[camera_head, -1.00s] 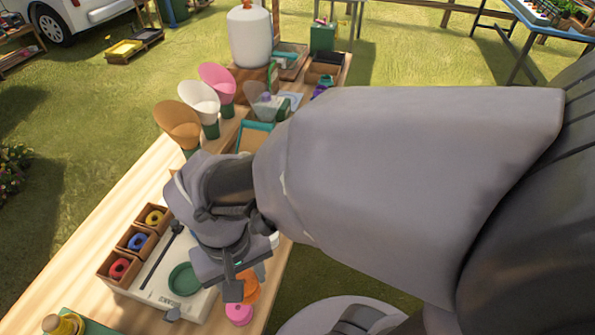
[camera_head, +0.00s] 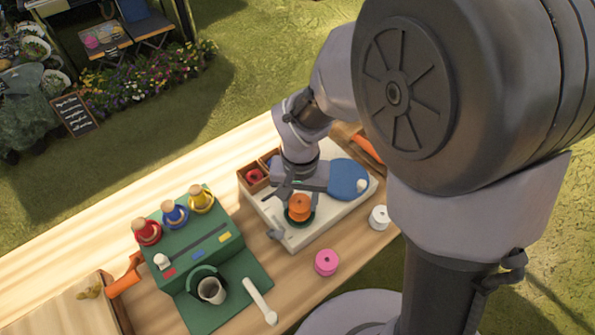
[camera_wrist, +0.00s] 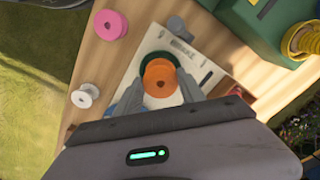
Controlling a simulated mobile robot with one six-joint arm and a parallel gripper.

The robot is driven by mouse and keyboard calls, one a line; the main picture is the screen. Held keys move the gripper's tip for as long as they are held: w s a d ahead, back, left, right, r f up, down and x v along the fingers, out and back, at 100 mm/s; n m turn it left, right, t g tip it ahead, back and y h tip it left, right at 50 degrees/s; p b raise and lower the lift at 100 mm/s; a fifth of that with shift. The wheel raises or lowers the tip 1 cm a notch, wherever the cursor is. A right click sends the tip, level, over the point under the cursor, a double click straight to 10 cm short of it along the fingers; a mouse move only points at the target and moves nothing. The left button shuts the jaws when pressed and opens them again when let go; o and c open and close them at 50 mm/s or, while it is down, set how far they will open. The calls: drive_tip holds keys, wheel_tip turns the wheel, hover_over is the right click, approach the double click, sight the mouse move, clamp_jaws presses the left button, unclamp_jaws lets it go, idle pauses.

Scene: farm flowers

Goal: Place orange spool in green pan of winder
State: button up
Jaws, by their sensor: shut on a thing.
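The orange spool (camera_head: 300,207) is between the fingers of my gripper (camera_head: 297,197), over the green pan (camera_head: 299,221) of the white winder (camera_head: 318,231). In the wrist view the orange spool (camera_wrist: 161,82) sits between the two grey fingers of my gripper (camera_wrist: 160,92) and covers most of the green pan (camera_wrist: 158,57), whose dark rim shows behind it. The spool looks upright. I cannot tell whether it touches the pan floor or hangs just above it. A blue disc (camera_head: 348,179) is on the winder beside my gripper.
A pink spool (camera_head: 326,262) and a white spool (camera_head: 379,217) stand on the wooden table near the winder. A green stand (camera_head: 200,240) with red, blue and yellow spools is to the left. A small box with a red spool (camera_head: 255,176) adjoins the winder.

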drive_tip(key=shift+f, duration=0.95)
drive_tip(key=o, duration=1.3)
drive_tip(key=shift+r, duration=0.1)
drive_tip(key=shift+r, duration=0.1)
wheel_tip(320, 180, up, 12)
drive_tip(key=p, duration=0.5)
wheel_tip(320, 180, up, 9)
drive_tip(key=m+t+y, duration=0.1)
drive_tip(key=t, duration=0.2)
hover_over(300, 203)
drive_tip(key=s+d, duration=0.5)
drive_tip(key=s, duration=0.1)
drive_tip(key=s+r+t, duration=0.1)
drive_tip(key=s+d+r+t, duration=0.1)
drive_tip(key=s, duration=0.1)
drive_tip(key=s+r+m+y, duration=0.1)
drive_tip(key=s, duration=0.1)
drive_tip(key=shift+s+d+r+t, duration=0.1)
drive_tip(key=shift+d+r+t, duration=0.1)
drive_tip(key=shift+d+t, duration=0.2)
